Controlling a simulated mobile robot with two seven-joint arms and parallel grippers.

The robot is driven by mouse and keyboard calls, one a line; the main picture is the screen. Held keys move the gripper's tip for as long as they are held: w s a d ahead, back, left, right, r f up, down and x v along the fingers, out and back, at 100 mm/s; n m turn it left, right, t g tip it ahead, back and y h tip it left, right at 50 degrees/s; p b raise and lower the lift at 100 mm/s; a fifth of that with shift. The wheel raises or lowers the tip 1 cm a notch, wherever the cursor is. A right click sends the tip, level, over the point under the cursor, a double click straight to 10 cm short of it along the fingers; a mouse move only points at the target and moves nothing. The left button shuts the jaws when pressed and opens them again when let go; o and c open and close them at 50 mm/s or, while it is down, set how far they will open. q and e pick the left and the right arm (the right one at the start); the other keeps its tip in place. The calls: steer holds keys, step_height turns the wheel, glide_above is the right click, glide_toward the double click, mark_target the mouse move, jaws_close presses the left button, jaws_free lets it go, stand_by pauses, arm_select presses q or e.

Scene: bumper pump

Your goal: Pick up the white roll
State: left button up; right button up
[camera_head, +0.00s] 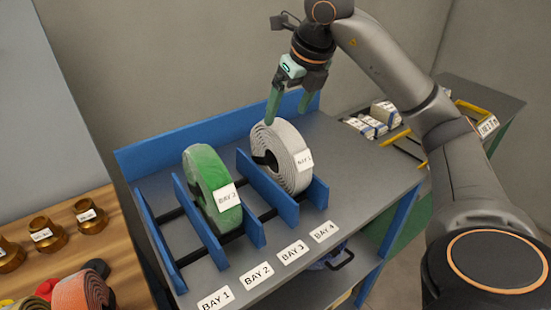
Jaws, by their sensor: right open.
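The white roll (281,155) is a coiled hose with a paper label. It stands upright on edge in a blue-divided rack, between dividers towards the right. My right gripper (291,108) points down just above and behind the top of the white roll. Its greenish fingers are apart, with one finger close to the roll's upper rim. I cannot tell whether that finger touches it. My left gripper is not in view.
A green roll (212,188) labelled BAY 2 stands upright left of the white one. The blue dividers (268,188) rise on the grey bench (346,165). Brass fittings (47,233) stand on a wooden table at left; white packs (372,122) lie at right.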

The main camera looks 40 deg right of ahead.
mark_target(276, 133)
steer(key=x, duration=0.8)
steer(key=shift+w+a+f, duration=0.15)
steer(key=shift+w+a, duration=0.05)
steer(key=shift+a, duration=0.05)
jaws_close()
stand_by(0.5)
stand_by(0.5)
